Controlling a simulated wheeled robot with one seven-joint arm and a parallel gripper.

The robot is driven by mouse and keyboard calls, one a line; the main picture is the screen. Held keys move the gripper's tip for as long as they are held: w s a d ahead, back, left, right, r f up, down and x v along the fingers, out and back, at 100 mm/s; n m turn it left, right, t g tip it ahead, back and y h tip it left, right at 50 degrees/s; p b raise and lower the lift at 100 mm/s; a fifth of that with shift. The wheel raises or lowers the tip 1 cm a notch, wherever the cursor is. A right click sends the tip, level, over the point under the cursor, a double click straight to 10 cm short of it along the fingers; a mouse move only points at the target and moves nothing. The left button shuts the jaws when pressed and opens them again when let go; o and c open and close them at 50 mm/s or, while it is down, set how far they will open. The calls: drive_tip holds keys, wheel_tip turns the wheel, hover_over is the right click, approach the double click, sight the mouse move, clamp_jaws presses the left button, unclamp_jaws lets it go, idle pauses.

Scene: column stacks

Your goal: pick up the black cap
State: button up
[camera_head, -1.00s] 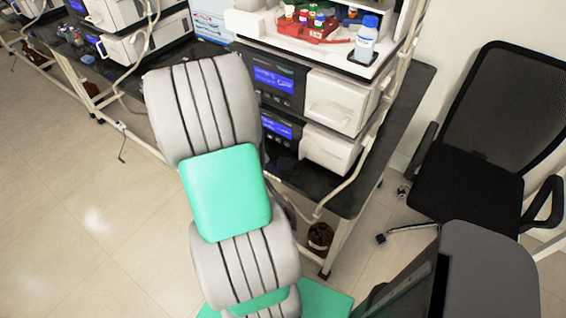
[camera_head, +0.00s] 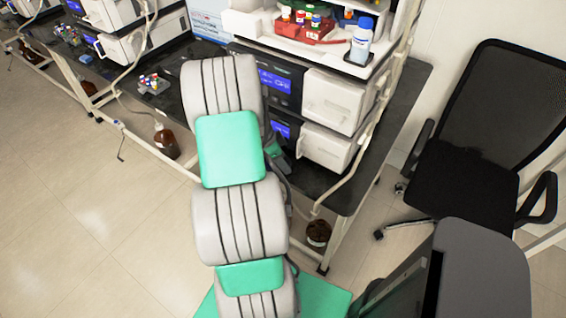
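I cannot make out a black cap in the head view; any cap on the dark bench top (camera_head: 345,190) would be hard to tell from it, and my arm covers part of the bench. My grey and green arm reaches up the middle of the picture to the bench's front edge. My gripper is not discernible; it is hidden behind the arm. A small green and dark part of my arm shows just right of the upper link, in front of the stacked instruments (camera_head: 335,100).
A red vial tray (camera_head: 303,33) and a blue-capped bottle (camera_head: 361,42) stand on the instrument stack. Small vials (camera_head: 153,84) sit on the bench at left. Brown bottles (camera_head: 166,143) stand below. A black chair (camera_head: 465,180) is at right. Open floor lies left.

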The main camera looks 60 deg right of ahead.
sight(287, 161)
drive_tip(key=c, duration=0.8)
drive_tip(key=shift+r, duration=0.15)
drive_tip(key=shift+r, duration=0.3)
wheel_tip(287, 161, up, 3)
drive_tip(key=shift+a+f+b, duration=0.15)
drive_tip(key=shift+b, duration=0.4)
drive_tip(key=s+a+r, duration=0.2)
drive_tip(key=a+r, duration=0.1)
drive_tip(key=a, duration=0.1)
drive_tip(key=s+a+r+b, duration=0.1)
drive_tip(key=a+r, duration=0.2)
drive_tip(key=a, duration=0.1)
drive_tip(key=s+a+r, duration=0.2)
drive_tip(key=a+r, duration=0.1)
drive_tip(key=a, duration=0.1)
drive_tip(key=shift+s+a+r+b, duration=0.25)
drive_tip(key=shift+s+a+b, duration=0.05)
drive_tip(key=shift+s+b, duration=0.05)
